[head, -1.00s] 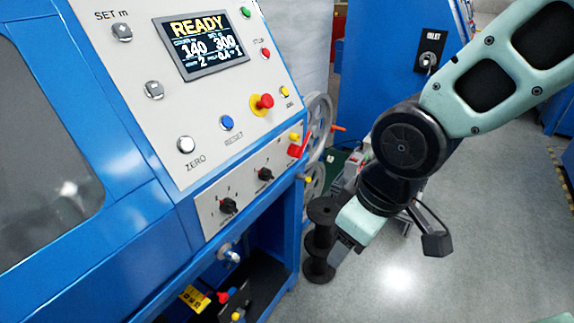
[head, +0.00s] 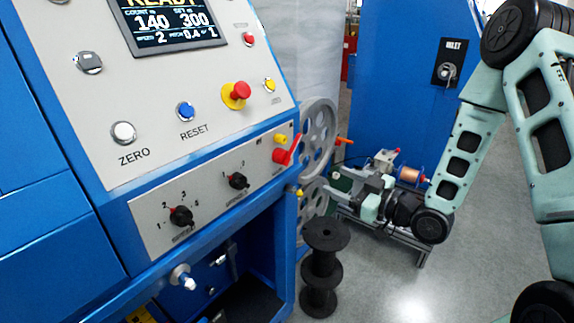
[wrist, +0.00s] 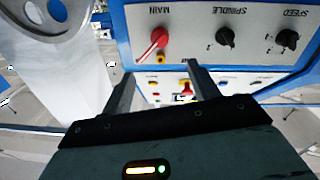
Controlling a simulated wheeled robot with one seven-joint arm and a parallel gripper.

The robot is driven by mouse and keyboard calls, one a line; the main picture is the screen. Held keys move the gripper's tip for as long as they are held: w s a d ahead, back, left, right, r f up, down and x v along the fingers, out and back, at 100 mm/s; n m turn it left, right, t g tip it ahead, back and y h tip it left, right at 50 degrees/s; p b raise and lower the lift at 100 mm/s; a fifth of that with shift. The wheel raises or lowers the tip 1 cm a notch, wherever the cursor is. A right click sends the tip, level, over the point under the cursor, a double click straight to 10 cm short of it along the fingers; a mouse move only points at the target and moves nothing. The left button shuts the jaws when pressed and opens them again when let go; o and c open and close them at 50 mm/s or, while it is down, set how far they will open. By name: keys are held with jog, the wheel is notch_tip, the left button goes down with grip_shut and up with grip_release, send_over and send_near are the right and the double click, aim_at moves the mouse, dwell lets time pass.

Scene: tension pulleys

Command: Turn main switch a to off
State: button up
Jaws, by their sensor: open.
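Main switch a is a red rotary handle on a yellow and red base (head: 283,155), at the right end of the blue machine's lower grey panel. Its handle slants up to the right in the head view. The wrist view shows the same red handle (wrist: 152,44) beside the upside-down label MAIN, slanting down to the left. My gripper (head: 345,190) is right of the panel in the head view, apart from the switch, its fingertips small and partly unclear. In the wrist view my gripper (wrist: 163,82) has its two fingers spread with nothing held between them.
Black selector knobs (head: 181,216) and (head: 238,181) share the panel. A red emergency button (head: 238,93) sits above. Grey spoked pulleys (head: 318,130) stand just right of the panel. Black spools (head: 322,262) stand below on the floor. Open floor (head: 400,295) lies at right.

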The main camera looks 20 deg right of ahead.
aim_at(289, 160)
jog(key=p+x, duration=0.3)
jog(key=x, duration=1.4)
jog(key=shift+r, duration=0.1)
grip_shut()
